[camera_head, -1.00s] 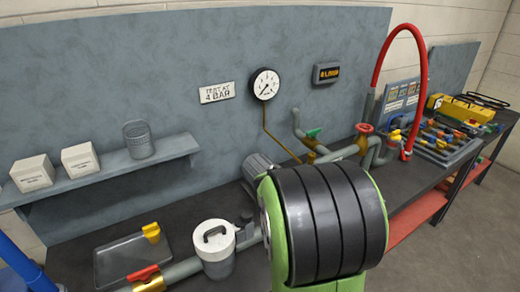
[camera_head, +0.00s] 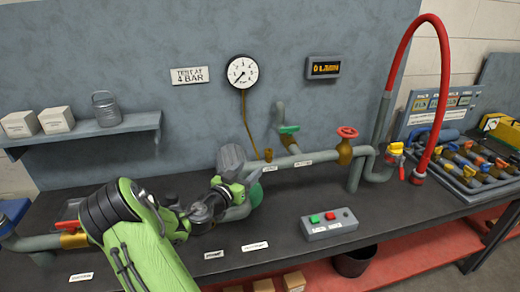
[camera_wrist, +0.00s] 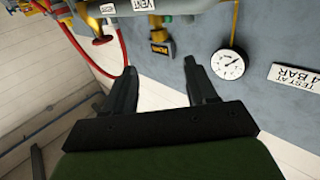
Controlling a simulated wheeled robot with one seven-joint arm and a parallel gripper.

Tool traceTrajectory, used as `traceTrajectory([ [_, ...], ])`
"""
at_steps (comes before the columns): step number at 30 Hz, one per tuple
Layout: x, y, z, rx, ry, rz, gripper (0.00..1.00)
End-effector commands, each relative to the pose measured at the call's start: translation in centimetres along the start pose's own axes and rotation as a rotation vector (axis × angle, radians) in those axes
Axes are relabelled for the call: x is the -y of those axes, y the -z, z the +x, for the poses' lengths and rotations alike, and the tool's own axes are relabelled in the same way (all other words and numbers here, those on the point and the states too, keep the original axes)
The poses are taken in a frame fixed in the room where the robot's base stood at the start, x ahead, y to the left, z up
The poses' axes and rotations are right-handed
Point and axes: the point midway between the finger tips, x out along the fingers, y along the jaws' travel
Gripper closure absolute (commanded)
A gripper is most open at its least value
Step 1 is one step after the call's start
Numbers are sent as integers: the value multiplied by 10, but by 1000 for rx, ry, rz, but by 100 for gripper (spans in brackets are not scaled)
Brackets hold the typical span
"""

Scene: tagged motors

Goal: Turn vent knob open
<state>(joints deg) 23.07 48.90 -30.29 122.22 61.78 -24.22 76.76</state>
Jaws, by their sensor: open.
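A small green handle (camera_head: 289,129) sits on an upright grey pipe branch in the head view. A small label (camera_head: 279,168) lies on the pipe below it. In the wrist view a label reading VENT (camera_wrist: 144,5) shows at the top edge. A red wheel knob (camera_head: 347,132) stands on a brass valve right of the green handle. My gripper (camera_wrist: 160,77) is open and empty, its dark fingers apart with the wall panel between and beyond them. In the head view my gripper (camera_head: 232,187) is over the bench, left of the green handle and apart from it, partly merging with grey parts.
A round gauge (camera_head: 242,72) and a display (camera_head: 323,68) hang on the wall. A control box (camera_head: 329,224) with red and green buttons stands at the bench front. A red hose (camera_head: 446,70) arches at right. A shelf (camera_head: 82,136) is at left.

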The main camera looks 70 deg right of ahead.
Motion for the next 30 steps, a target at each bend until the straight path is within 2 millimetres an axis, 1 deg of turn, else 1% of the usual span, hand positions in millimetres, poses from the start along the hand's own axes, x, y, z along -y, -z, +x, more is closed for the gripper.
traceTrajectory([
  [2,-1,2,10,0,-5,3,43],
  [5,-2,3,32,-1,-7,3,43],
  [15,-2,3,118,-1,-5,2,43],
  [18,-2,2,137,0,-2,2,43],
  [21,-1,2,149,1,-3,1,43],
  [23,-1,1,153,1,-2,0,43],
  [30,-1,0,155,3,-1,0,43],
])
